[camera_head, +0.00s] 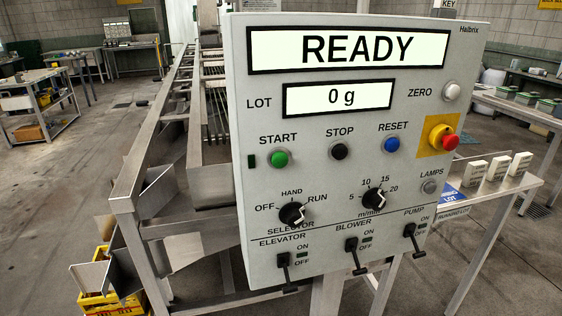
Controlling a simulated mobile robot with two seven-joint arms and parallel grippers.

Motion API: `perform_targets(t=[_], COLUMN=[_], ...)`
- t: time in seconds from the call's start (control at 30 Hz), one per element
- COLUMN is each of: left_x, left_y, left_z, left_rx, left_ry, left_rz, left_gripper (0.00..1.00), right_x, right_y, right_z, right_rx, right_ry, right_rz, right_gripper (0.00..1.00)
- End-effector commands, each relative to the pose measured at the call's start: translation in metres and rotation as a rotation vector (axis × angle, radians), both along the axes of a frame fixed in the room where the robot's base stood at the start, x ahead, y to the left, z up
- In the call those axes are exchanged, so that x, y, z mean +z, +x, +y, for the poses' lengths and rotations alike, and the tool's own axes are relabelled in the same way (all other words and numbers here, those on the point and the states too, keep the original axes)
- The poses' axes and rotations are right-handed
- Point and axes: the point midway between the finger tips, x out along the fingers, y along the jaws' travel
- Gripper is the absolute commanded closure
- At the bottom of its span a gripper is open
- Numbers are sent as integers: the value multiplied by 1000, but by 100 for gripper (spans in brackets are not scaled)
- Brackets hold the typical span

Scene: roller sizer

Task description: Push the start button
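The green START button (280,159) is on the upper left of the grey control panel (330,230), under its START label. It is unobstructed, and a small dark indicator sits to its left. The black STOP button (339,151) and blue RESET button (392,145) are to its right. The display (347,50) reads READY, and the lot display (338,98) reads 0 g. The selector knob (292,214) is below START, with OFF, HAND and RUN marks. Neither of my grippers shows in the head view.
A red emergency stop (451,142) on a yellow plate is at the panel's right. Three toggle levers line its lower edge. A metal roller frame (150,160) stands behind and left. A side table (500,198) with white blocks is at right. Open floor lies left.

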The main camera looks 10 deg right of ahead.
Motion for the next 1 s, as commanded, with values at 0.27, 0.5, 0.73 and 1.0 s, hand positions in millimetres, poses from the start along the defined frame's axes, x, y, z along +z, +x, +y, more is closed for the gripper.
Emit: perform_targets(t=[0.27, 0.5, 0.73, 1.0], left_x=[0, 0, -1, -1], left_y=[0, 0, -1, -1], left_z=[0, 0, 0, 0], left_rx=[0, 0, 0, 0], left_ry=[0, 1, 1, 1], left_rz=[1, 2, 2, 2], left_gripper=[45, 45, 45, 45], right_x=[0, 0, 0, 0], right_y=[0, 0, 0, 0], right_z=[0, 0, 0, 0], right_rx=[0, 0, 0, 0], right_ry=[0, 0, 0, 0], right_rz=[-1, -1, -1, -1], right_gripper=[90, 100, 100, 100])
